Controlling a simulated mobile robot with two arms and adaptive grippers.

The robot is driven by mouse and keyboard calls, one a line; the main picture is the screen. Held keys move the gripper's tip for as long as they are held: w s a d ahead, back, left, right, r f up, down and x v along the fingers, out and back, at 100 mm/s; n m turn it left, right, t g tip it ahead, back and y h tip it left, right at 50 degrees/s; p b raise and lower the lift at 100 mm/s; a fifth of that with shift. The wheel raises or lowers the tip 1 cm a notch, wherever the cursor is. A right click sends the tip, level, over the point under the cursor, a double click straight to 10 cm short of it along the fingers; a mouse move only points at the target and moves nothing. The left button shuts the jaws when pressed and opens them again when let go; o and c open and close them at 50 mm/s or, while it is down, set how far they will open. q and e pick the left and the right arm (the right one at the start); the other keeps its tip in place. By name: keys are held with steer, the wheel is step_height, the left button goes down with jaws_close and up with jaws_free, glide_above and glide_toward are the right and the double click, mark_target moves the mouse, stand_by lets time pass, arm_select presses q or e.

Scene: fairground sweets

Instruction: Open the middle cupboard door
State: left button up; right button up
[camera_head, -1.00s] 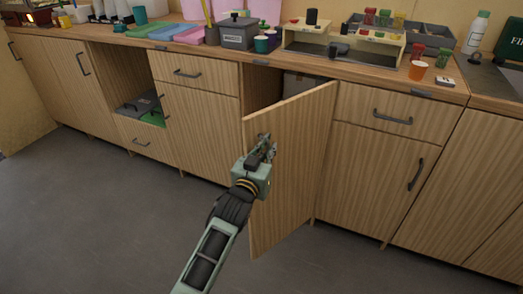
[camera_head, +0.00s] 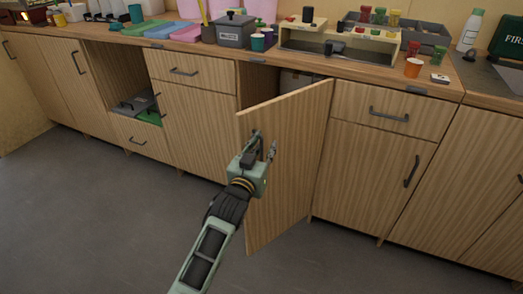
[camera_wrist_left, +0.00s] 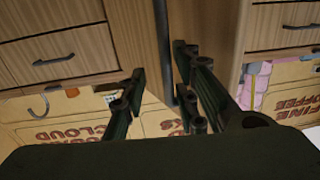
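The middle cupboard door (camera_head: 290,165) stands swung well out from the cabinet front, hinged on its right side. Its free edge points toward me. My left gripper (camera_head: 264,145) is at the door's outer face near that free edge, where the handle is mostly hidden by the fingers. In the left wrist view the fingers (camera_wrist_left: 160,84) are spread apart, with a dark upright bar (camera_wrist_left: 163,45), apparently the handle, between them. I cannot tell whether a finger touches it. My right gripper is not in view.
Cartons (camera_wrist_left: 75,120) with printed lettering show in the left wrist view. The counter above holds a grey box (camera_head: 236,32), a beige stand (camera_head: 345,46) and cups. A closed cupboard (camera_head: 375,175) is right of the door. Grey floor (camera_head: 110,220) is clear at the left.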

arm_select(q)
steer(key=v, duration=1.2)
